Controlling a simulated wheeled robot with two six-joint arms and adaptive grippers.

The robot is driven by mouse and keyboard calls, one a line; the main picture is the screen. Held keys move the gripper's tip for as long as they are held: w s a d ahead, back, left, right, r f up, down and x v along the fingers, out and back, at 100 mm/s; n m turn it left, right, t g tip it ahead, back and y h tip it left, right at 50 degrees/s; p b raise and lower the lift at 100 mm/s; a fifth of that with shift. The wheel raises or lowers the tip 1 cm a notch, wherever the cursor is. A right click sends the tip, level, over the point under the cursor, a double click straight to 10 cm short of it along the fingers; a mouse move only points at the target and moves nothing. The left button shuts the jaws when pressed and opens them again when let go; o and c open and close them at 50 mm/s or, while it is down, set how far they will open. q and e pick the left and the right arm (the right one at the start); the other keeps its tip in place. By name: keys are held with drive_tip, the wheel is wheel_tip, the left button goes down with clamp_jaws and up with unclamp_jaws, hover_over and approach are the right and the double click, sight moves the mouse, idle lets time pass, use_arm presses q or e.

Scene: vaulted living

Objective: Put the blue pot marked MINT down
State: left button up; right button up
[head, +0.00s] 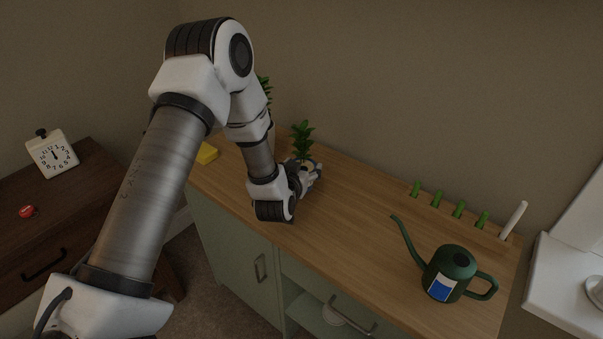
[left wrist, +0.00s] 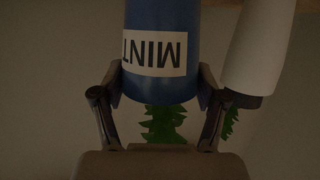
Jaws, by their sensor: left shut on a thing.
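The blue pot marked MINT (left wrist: 160,22) shows upside down in the left wrist view, its white label between the two fingers. My left gripper (left wrist: 158,85) is shut on it. In the head view the left gripper (head: 308,178) is over the wooden counter top (head: 345,205), and the pot is mostly hidden by it. The pot's green plant (head: 302,138) stands upright above it. The pot's base is out of the wrist picture, so I cannot tell whether it touches the counter. My right gripper is not in view.
A white pot (left wrist: 256,50) stands close beside the blue pot; its plant (head: 265,85) shows behind my arm. A yellow block (head: 207,153) lies at the counter's left end. A green watering can (head: 450,272) and several green markers (head: 459,210) are at right. The counter's middle is clear.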

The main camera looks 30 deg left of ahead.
use_arm(q)
drive_tip(key=f, duration=0.3)
drive_tip(key=shift+w+a+f, duration=0.2)
drive_tip(key=shift+a+f, duration=0.05)
drive_tip(key=shift+f, duration=0.2)
drive_tip(key=o, duration=1.6)
drive_tip(key=shift+s+r, duration=0.1)
drive_tip(key=shift+r, duration=0.15)
drive_tip(key=b+v, duration=0.1)
drive_tip(key=v, duration=1.1)
drive_tip(key=shift+f, duration=0.1)
